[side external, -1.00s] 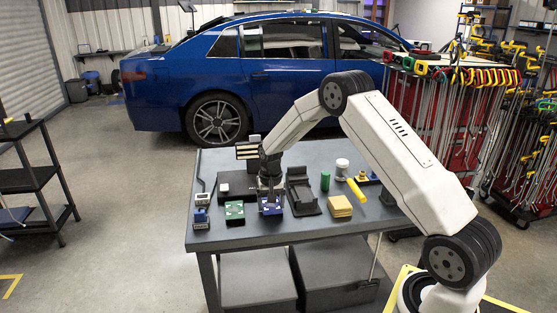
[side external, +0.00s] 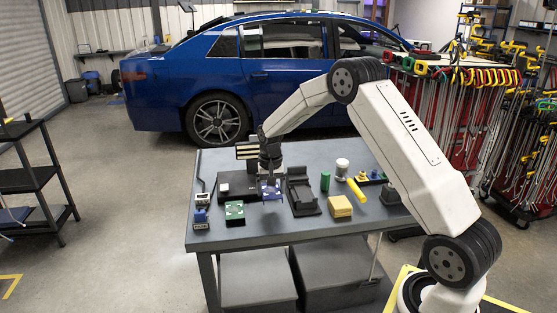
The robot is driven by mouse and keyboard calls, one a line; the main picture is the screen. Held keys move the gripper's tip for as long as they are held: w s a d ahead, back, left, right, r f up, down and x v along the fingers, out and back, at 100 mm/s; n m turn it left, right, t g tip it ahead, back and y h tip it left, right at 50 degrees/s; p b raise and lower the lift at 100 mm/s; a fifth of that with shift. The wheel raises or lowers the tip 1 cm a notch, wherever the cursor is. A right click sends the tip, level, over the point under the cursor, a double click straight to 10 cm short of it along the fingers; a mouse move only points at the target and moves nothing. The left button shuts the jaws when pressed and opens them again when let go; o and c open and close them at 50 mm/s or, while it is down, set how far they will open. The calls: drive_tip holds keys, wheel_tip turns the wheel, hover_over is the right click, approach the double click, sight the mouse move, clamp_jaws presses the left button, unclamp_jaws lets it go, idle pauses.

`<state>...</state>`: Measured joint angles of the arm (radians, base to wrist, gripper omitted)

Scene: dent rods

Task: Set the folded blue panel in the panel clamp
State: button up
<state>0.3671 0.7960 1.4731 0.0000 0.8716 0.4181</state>
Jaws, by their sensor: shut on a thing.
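The folded blue panel (side external: 270,190) is a small blue piece with pale markings, held just above the grey bench. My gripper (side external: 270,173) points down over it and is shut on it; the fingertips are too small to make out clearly. A dark grey fixture with a raised back (side external: 302,193), which looks like the panel clamp, stands just right of the panel. The panel is apart from it, and the inside of the fixture is too small to read.
On the bench (side external: 280,228) are a green board (side external: 235,211) to the left, a small blue-and-white device (side external: 200,217), a yellow block (side external: 340,206), a yellow cylinder (side external: 356,190), a green cylinder (side external: 325,181) and a white jar (side external: 342,168). The bench's front strip is clear.

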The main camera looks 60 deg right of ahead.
drive_tip(key=shift+r, duration=0.2)
drive_tip(key=s+d+r, duration=0.4)
drive_tip(key=s+d, duration=0.1)
drive_tip(key=d, duration=0.4)
drive_tip(key=shift+s+d, duration=0.25)
drive_tip(key=shift+d, duration=0.15)
drive_tip(key=shift+f, duration=0.2)
drive_tip(key=shift+f, duration=2.1)
drive_tip(key=shift+f, duration=1.15)
idle(1.4)
drive_tip(key=o, duration=0.8)
drive_tip(key=shift+r, duration=0.2)
